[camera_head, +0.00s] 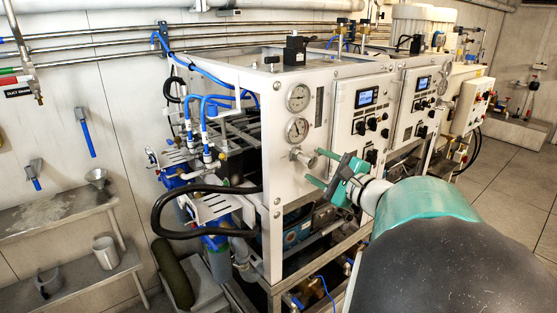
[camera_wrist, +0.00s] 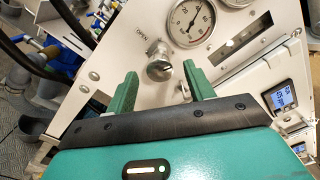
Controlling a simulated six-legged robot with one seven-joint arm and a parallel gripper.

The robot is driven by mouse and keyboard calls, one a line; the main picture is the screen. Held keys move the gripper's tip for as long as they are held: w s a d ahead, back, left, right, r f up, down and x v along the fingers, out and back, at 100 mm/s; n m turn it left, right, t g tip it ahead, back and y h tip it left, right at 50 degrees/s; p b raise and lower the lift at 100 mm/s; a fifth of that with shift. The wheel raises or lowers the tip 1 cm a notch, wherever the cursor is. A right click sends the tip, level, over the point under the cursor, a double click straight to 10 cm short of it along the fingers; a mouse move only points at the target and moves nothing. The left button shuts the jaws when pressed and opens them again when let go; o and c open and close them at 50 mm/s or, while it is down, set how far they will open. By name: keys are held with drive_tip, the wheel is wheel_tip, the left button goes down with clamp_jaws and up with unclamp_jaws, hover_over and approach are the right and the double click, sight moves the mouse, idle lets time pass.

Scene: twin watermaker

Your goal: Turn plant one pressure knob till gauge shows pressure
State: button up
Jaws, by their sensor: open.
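The pressure knob (camera_head: 296,154) is a small metal knob low on the near white panel (camera_head: 290,185), below two round gauges. In the wrist view the knob (camera_wrist: 159,69) shows just beyond my gripper's fingertips, beside an "OPEN" label. My gripper (camera_head: 322,166) is open, with green fingers pointing at the panel. In the wrist view my gripper (camera_wrist: 160,80) has its fingers on either side of the knob's line, and I cannot tell whether they touch it. The lower gauge (camera_head: 297,129) is partly seen again in the wrist view (camera_wrist: 192,22); its reading is too small to tell.
A second panel with a lit display (camera_head: 367,97) and black knobs stands to the right. Blue hoses (camera_head: 205,75) and a black hose (camera_head: 175,208) run at the left. Floor on the right is clear.

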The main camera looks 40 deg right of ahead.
sight(313, 163)
drive_tip(key=shift+w, duration=1.75)
drive_tip(key=shift+c, duration=0.4)
drive_tip(key=c, duration=0.9)
drive_tip(key=shift+m, duration=0.3)
drive_tip(key=m, duration=0.3)
drive_tip(key=shift+m, duration=1.9)
